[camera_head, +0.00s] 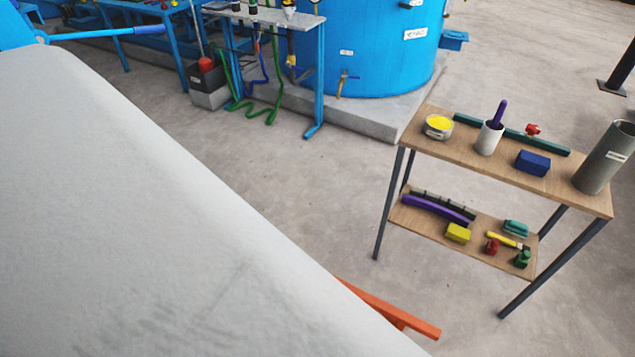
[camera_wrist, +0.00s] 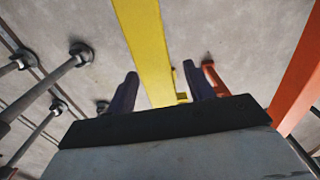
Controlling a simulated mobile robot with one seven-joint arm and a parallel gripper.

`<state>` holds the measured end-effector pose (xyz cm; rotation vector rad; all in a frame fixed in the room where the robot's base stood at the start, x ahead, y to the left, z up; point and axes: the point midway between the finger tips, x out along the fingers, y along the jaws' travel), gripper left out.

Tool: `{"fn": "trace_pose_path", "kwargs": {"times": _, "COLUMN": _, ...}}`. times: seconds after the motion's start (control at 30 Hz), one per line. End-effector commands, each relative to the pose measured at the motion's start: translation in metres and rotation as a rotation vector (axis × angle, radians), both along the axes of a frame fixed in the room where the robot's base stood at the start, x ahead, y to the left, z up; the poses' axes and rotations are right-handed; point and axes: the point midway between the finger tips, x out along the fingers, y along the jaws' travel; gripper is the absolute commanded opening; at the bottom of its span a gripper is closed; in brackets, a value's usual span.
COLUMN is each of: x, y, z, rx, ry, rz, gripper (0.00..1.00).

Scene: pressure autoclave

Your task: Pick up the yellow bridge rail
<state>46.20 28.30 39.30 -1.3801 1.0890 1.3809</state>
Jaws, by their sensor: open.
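The yellow bridge rail (camera_wrist: 148,45) is a long yellow beam in the wrist view. It runs from the top edge down between the two dark fingers of my gripper (camera_wrist: 160,72), and its near part is hidden behind the gripper body. The fingers are open, with a visible gap on each side of the rail. I cannot tell how far the rail is from the fingertips in depth. Neither the gripper nor the rail can be made out in the head view.
An orange beam (camera_wrist: 296,62) stands right of my gripper. Dark rods with round ends (camera_wrist: 80,54) are at left. In the head view, a two-level wooden table (camera_head: 465,143) with tools stands at right, a blue tank (camera_head: 370,55) behind. Open floor (camera_head: 290,185) lies between.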

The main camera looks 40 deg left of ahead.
Motion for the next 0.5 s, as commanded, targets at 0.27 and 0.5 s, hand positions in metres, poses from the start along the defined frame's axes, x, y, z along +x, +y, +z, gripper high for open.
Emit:
{"fn": "trace_pose_path", "kwargs": {"times": 0.27, "x": 0.0000, "y": 0.0001, "z": 0.0004, "rx": 0.000, "ry": 0.000, "rz": 0.000, "gripper": 0.36}}
{"fn": "trace_pose_path", "kwargs": {"times": 0.5, "x": -0.0001, "y": 0.0001, "z": 0.0005, "rx": 0.000, "ry": 0.000, "rz": 0.000, "gripper": 0.04}}
